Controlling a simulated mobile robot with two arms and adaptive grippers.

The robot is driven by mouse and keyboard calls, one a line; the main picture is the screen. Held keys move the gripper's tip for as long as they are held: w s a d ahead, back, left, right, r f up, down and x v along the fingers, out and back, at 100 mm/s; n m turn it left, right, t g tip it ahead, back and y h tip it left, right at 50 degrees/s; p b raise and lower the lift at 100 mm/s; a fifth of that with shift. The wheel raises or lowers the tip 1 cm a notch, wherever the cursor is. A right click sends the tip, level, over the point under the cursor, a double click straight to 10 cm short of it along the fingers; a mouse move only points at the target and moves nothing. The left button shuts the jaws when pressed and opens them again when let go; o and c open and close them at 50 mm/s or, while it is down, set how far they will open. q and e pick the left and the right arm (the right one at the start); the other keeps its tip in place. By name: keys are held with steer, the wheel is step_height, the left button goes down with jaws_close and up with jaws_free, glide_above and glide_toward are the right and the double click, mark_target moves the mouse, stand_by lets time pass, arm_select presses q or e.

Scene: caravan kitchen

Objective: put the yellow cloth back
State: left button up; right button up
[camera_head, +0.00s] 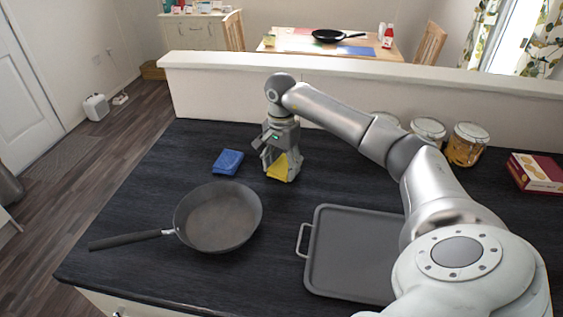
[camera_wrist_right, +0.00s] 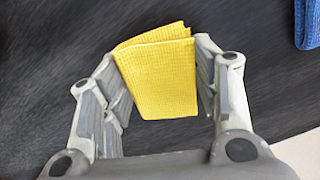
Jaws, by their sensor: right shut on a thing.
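The folded yellow cloth (camera_head: 278,168) is at the back of the dark counter, left of the tray. My right gripper (camera_head: 283,160) points down over it, with its fingers on either side of the cloth. In the right wrist view the yellow cloth (camera_wrist_right: 160,75) sits between the two fingers (camera_wrist_right: 160,88), which are shut on it. I cannot tell whether the cloth touches the counter. My left gripper is not in view.
A blue cloth (camera_head: 228,162) lies just left of the gripper. A dark frying pan (camera_head: 217,217) stands in front of it. A grey tray (camera_head: 352,255) lies to the right. Jars (camera_head: 466,146) and a red box (camera_head: 537,172) stand at the back right, before a low wall (camera_head: 330,85).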

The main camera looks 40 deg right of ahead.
mark_target(281, 165)
steer(key=shift+f, duration=0.2)
steer(key=o, duration=1)
steer(key=shift+r, duration=0.15)
step_height(281, 165, up, 12)
steer(key=shift+a+r+b, duration=0.1)
steer(key=shift+b, duration=0.65)
